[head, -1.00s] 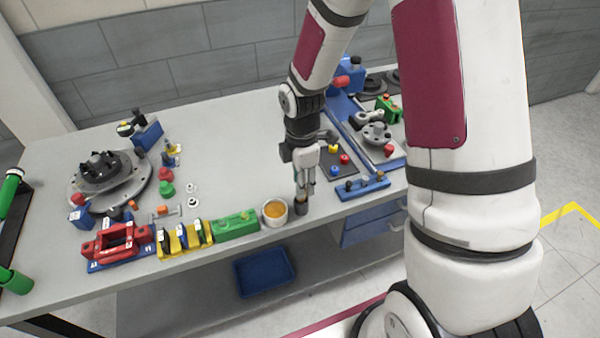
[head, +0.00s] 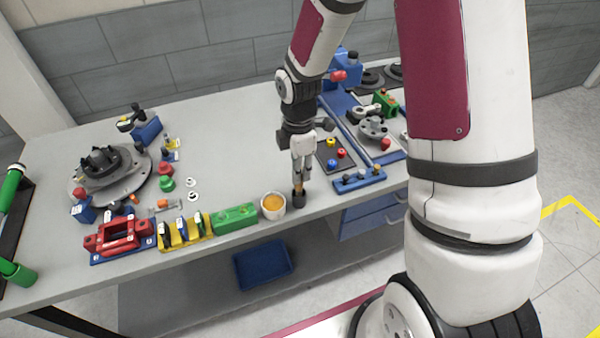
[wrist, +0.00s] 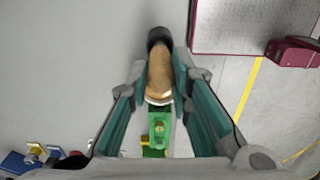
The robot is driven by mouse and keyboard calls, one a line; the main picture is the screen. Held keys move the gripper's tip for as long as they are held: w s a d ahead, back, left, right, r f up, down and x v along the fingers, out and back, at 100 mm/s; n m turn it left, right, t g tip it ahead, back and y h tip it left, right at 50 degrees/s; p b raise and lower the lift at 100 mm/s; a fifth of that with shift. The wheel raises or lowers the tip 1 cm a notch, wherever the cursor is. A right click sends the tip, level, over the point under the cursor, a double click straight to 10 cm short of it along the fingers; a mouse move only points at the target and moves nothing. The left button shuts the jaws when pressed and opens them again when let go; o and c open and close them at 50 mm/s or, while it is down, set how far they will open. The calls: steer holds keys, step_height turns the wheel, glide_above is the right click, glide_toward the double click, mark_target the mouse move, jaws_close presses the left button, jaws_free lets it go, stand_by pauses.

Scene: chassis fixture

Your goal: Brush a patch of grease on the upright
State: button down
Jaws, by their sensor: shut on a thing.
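My gripper (head: 300,178) points down at the front edge of the bench and is shut on a brush with a wooden handle (wrist: 160,76). The brush stands upright in a dark round holder (head: 299,200), so its bristle end is hidden. The holder also shows at the end of the handle in the wrist view (wrist: 158,37). A white pot (head: 264,212) of orange-brown grease (head: 273,202) stands just left of the holder. In the wrist view the handle mostly hides the pot. I cannot tell which part is the upright.
Left of the pot are a green block (head: 235,217), a yellow rack (head: 185,232) and a red frame (head: 118,236). A round grey fixture (head: 133,188) stands at the back left. A blue rail (head: 360,181) lies right of my gripper. The middle of the bench is clear.

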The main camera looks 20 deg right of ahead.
steer(key=shift+r+p, duration=1)
steer(key=shift+r, duration=1.7)
steer(key=shift+w, duration=0.1)
steer(key=shift+w+f+m, duration=0.15)
steer(key=shift+w+m, duration=0.1)
steer(key=shift+m, duration=0.15)
steer(key=w+f+m+b, duration=0.2)
steer(key=w+m, duration=0.4)
steer(key=m, duration=0.2)
steer(key=w+f+m+b, duration=0.1)
steer(key=w+f+m, duration=0.2)
steer(key=w+m, duration=0.3)
steer(key=shift+w+f+m+b, duration=0.25)
steer(key=shift+w+m+b, duration=0.15)
steer(key=shift+m, duration=1.2)
